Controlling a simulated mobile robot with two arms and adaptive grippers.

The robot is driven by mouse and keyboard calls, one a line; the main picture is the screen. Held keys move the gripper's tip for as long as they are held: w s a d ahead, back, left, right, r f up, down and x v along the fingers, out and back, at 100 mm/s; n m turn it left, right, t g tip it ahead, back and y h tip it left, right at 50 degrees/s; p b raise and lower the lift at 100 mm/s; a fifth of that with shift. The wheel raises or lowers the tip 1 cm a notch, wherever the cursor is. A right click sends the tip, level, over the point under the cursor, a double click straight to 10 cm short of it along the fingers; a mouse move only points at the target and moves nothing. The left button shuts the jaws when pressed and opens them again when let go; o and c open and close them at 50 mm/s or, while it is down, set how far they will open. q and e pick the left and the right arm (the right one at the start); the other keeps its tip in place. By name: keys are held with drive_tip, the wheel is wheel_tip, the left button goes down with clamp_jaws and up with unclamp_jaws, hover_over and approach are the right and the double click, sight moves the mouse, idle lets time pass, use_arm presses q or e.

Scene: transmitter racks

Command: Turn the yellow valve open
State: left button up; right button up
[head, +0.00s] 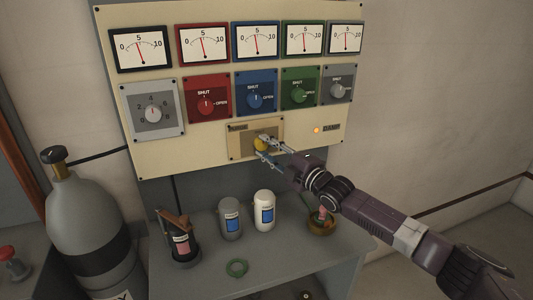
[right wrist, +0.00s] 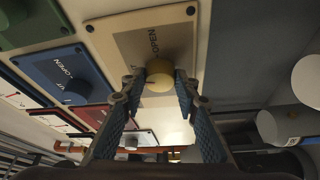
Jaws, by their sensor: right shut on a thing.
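The yellow valve (head: 261,144) is a round knob on a tan plate (head: 236,148), low in the middle of the cream panel. My right gripper (head: 264,149) reaches it from the lower right and is shut on the knob. In the right wrist view the two blue-padded fingers (right wrist: 161,82) press on either side of the yellow knob (right wrist: 160,75). The word OPEN shows on the plate (right wrist: 122,40) near the knob. The knob's pointer is hidden, so its exact angle cannot be told. My left gripper is in neither view.
Red (head: 206,104), blue (head: 256,100) and green (head: 299,95) valves sit above, under several dials. An orange lamp (head: 317,130) glows right of the knob. A gas cylinder (head: 85,215) stands left.

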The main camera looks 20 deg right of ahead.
drive_tip(key=m+b, duration=0.1)
drive_tip(key=m, duration=0.1)
drive_tip(key=f+m+t+b, duration=0.1)
drive_tip(key=m, duration=0.1)
drive_tip(key=shift+a+b, duration=0.1)
drive_tip(key=shift+b, duration=0.3)
drive_tip(key=m+t+h+b, duration=0.1)
drive_tip(key=m, duration=0.2)
drive_tip(key=shift+t, duration=0.4)
drive_tip(key=m, duration=0.2)
drive_tip(key=shift+a+m+t+h+b, duration=0.1)
drive_tip(key=shift+m+t+h+b, duration=0.2)
drive_tip(key=shift+m+h, duration=0.1)
drive_tip(key=m+h, duration=0.1)
drive_tip(key=m, duration=0.1)
drive_tip(key=m+t+h, duration=0.1)
drive_tip(key=m, duration=0.2)
drive_tip(key=shift+a+r+h, duration=0.1)
drive_tip(key=shift+a+h, duration=0.05)
drive_tip(key=shift+h, duration=0.15)
drive_tip(key=shift+a+m+t+h+p, duration=0.15)
drive_tip(key=shift+m+h, duration=0.5)
drive_tip(key=shift+m, duration=0.65)
drive_tip(key=shift+d+m+t+h+p, duration=0.15)
drive_tip(key=shift+m+h, duration=0.5)
drive_tip(key=shift+m, duration=0.65)
drive_tip(key=shift+a+m, duration=0.1)
drive_tip(key=shift+m, duration=0.2)
drive_tip(key=o, duration=1.1)
drive_tip(key=shift+o, duration=0.2)
